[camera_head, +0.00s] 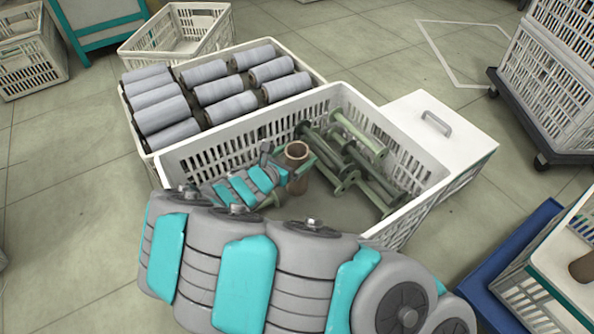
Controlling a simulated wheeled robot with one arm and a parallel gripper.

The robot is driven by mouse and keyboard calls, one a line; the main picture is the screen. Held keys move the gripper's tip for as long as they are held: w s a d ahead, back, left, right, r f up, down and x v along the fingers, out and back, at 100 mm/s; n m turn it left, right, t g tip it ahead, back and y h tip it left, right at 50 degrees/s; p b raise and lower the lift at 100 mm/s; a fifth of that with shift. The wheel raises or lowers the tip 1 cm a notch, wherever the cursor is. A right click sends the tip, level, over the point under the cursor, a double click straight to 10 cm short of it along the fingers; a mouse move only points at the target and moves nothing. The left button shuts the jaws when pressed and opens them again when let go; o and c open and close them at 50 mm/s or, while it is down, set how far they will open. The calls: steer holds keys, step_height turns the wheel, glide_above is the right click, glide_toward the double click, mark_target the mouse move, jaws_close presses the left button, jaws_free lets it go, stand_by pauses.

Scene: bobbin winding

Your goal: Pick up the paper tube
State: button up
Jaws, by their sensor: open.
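The brown paper tube (297,152) stands upright and hollow end up inside the white slatted crate (225,148) in the middle of the view. My gripper (285,168) is open at the tube, with its jaws close beside the tube's left side and front. The lower part of the tube is partly hidden by the gripper. I cannot tell whether the jaws touch it.
Several green bobbins (345,165) lie in the same crate, right of the tube. A crate of grey wound bobbins (220,92) stands behind. A white lidded box (435,125) is at the right. Another brown tube (582,267) shows at the right edge.

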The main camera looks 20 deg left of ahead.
jaws_close()
stand_by(0.8)
